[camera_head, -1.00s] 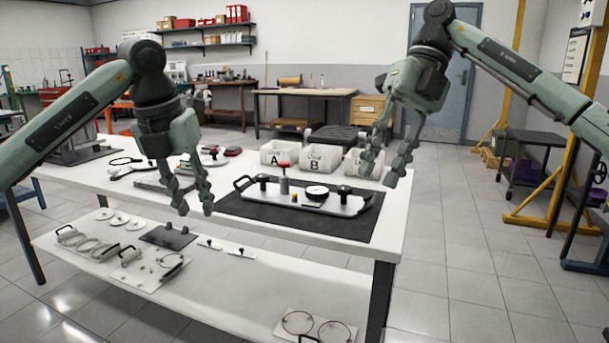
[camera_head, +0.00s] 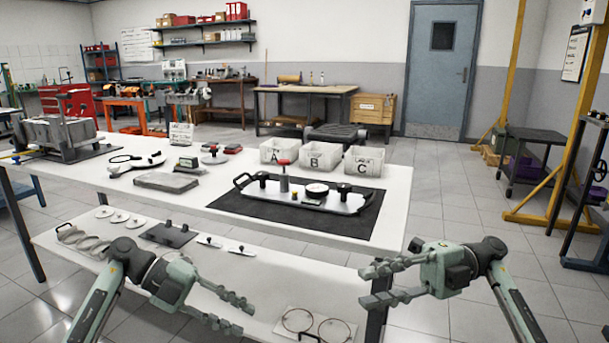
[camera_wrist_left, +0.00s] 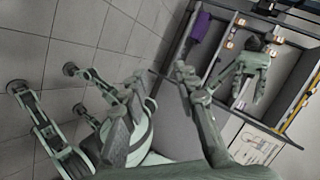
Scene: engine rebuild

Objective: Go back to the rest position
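My left gripper (camera_head: 246,316) is low in front of the table in the head view, beside the lower shelf. Its two fingers are spread apart with nothing between them. My right gripper (camera_head: 364,286) is also low, near the table's front right corner. Its fingers point left, are spread apart and hold nothing. Both arms reach up from the bottom edge of the head view, and both grippers are below the tabletop in the picture. The left wrist view is tilted and shows grey-green gripper parts over floor tiles.
The white table (camera_head: 395,200) carries a dark mat (camera_head: 235,212) with a handled metal tray (camera_head: 335,207). Bins A (camera_head: 270,158), B (camera_head: 309,163) and C (camera_head: 352,168) stand behind it. The lower shelf (camera_head: 110,255) holds rings and small parts.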

